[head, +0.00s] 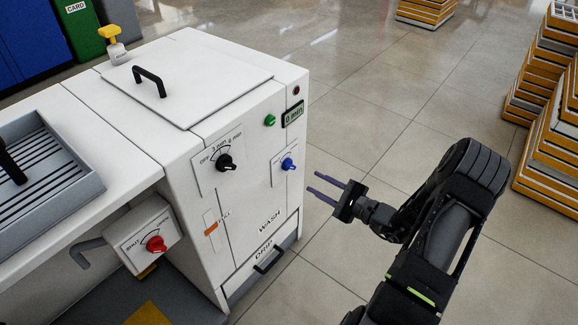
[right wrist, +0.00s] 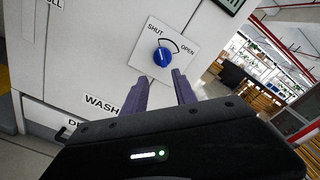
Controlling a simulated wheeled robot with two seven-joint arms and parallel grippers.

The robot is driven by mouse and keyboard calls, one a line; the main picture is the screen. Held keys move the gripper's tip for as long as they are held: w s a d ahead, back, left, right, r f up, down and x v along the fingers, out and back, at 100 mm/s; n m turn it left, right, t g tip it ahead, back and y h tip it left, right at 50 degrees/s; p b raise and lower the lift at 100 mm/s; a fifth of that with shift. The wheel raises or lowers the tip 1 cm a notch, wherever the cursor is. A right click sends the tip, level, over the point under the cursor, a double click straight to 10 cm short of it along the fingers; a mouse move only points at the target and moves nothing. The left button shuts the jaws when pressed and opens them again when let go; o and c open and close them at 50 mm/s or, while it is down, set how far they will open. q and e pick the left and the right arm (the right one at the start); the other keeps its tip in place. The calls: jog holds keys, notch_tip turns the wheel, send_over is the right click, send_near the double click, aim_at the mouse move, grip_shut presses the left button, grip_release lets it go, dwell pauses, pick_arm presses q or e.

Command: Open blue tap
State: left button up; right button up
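The blue tap (head: 288,164) is a round knob on a small white plate on the front of the white washing machine. In the right wrist view the blue tap (right wrist: 162,57) sits below an arc marked SHUT and OPEN, with its pale pointer line toward SHUT. My right gripper (head: 312,182) is just right of the tap in the head view, apart from it. Its two purple fingers are spread and empty; in the right wrist view the fingertips (right wrist: 160,77) lie just below the knob. My left gripper is not in view.
A black dial (head: 225,162) and a green button (head: 270,120) share the machine's front. A red knob (head: 156,244) is on a box at the left. A black drawer handle (head: 268,262) is below.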

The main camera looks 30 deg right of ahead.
aim_at(293, 168)
jog(key=shift+s+a+r+n, duration=0.1)
jog(key=shift+r+n, duration=0.2)
jog(key=shift+r, duration=0.25)
jog(key=b+x, duration=0.1)
jog(key=x, duration=0.6)
jog(key=shift+w+a+r, duration=0.1)
jog(key=shift+w+a, duration=0.1)
jog(key=shift+w, duration=0.2)
jog(key=shift+c, duration=0.2)
grip_shut()
